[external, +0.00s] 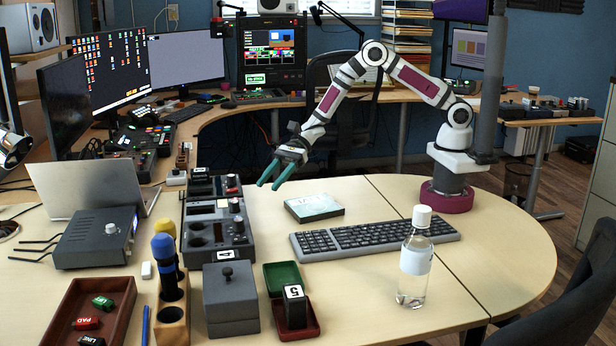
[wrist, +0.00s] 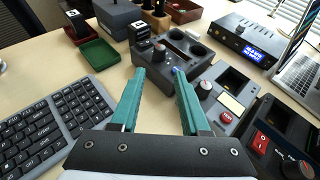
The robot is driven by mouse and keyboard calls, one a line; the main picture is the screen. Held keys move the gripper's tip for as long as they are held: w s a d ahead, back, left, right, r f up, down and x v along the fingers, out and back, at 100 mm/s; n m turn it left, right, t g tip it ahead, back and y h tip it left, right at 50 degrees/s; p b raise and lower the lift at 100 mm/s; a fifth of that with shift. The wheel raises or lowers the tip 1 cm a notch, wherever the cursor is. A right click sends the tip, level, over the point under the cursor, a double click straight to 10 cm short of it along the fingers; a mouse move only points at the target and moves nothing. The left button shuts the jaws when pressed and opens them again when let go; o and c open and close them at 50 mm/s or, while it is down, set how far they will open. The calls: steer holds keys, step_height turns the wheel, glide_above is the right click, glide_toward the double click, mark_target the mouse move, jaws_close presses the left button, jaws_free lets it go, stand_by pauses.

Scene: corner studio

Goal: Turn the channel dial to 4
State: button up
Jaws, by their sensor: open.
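A grey console (external: 205,256) stands left of my gripper on the desk, with cup holes and dark knobs on its right side; it also shows in the wrist view (wrist: 175,72). One knob (external: 238,224) sits near its front right; a dark knob shows ahead of my fingertips in the wrist view (wrist: 158,52). A dark block marked 4 (external: 224,255) is at its front edge. I cannot tell which knob is the channel dial, nor read its setting. My gripper (external: 269,187) is open and empty above the desk, right of the console; its teal fingers show in the wrist view (wrist: 157,74).
A keyboard (external: 370,238) and clear bottle (external: 415,262) stand to the right. A knobbed grey box (external: 230,298), a green tray (external: 283,275) and a block marked 5 (external: 294,306) are in front. A further device with a red button (wrist: 226,117) lies beside the console. Desk right of the keyboard is clear.

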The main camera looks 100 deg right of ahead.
mark_target(240, 219)
steer(key=x, duration=1.5)
steer(key=shift+a+f, duration=0.1)
jaws_close()
